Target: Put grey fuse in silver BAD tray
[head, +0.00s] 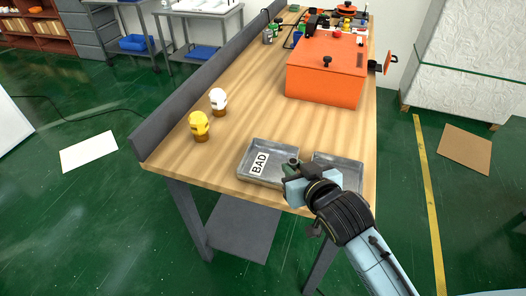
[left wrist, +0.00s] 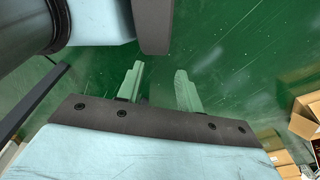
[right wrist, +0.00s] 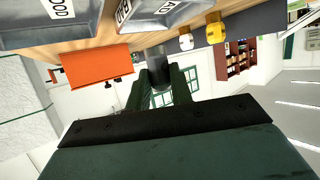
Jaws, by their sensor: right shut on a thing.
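The silver BAD tray (head: 284,151), with a white "BAD" label, sits at the table's near edge; it also shows in the right wrist view (right wrist: 185,14). My right gripper (head: 291,166) is over this tray's right side, close to the gap between the two trays. In the right wrist view its fingers are shut on the grey fuse (right wrist: 157,62), a dark grey cylinder. The fuse is mostly hidden in the head view. My left gripper (left wrist: 160,85) is open and empty over the green floor in the left wrist view; it is out of the head view.
A second silver tray (head: 350,175) stands right of the BAD tray, partly behind my right arm; its label reads "GOOD" in the right wrist view. An orange box (head: 325,72) stands behind. Mid-table is clear.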

